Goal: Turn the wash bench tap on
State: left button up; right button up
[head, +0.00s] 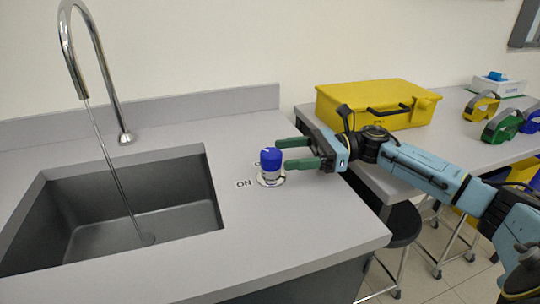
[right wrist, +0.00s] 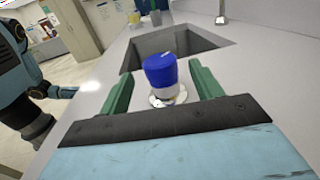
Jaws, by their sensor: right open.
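The tap knob (head: 270,164) is a blue cap on a white and chrome base, standing on the bench to the right of the sink. "ON" is printed on the bench to its left. The steel gooseneck spout (head: 112,90) stands behind the sink, with a thin stream running from its tip into the basin. My right gripper (head: 290,153) comes from the right with its green fingers open. In the right wrist view, the knob (right wrist: 161,76) stands between the two fingers (right wrist: 161,92), with a gap on each side. My left gripper is not in view.
The grey sink basin (head: 180,220) is sunk into the wash bench (head: 250,235). A yellow case (head: 362,92) and several coloured clamp-like items (head: 503,126) sit on the bench at the right. A dark stool (head: 403,224) stands below. The bench around the knob is clear.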

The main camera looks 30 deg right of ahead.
jog(key=v, duration=0.7)
dwell(0.3)
